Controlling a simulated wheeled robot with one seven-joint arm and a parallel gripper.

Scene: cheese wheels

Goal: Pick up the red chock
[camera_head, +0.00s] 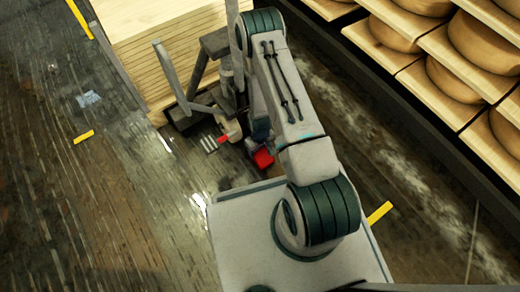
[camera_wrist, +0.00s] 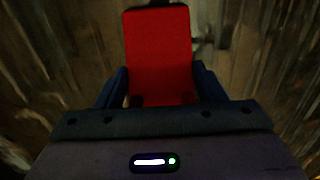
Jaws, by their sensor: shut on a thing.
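The red chock (camera_wrist: 158,50) is a red block that fills the upper middle of the wrist view. My gripper (camera_wrist: 160,76) has one dark blue finger on each side of it and is shut on it. In the head view the red chock (camera_head: 263,158) shows as a small red patch below and left of my forearm. My gripper there is mostly hidden by the arm. I cannot tell whether the chock touches the floor.
A grey pallet jack (camera_head: 190,108) with red parts stands left of my arm, beside a stack of pale boards (camera_head: 165,50). Shelves of cheese wheels (camera_head: 452,80) line the right. Yellow tape marks (camera_head: 83,137) lie on the dark plank floor, which is open at left.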

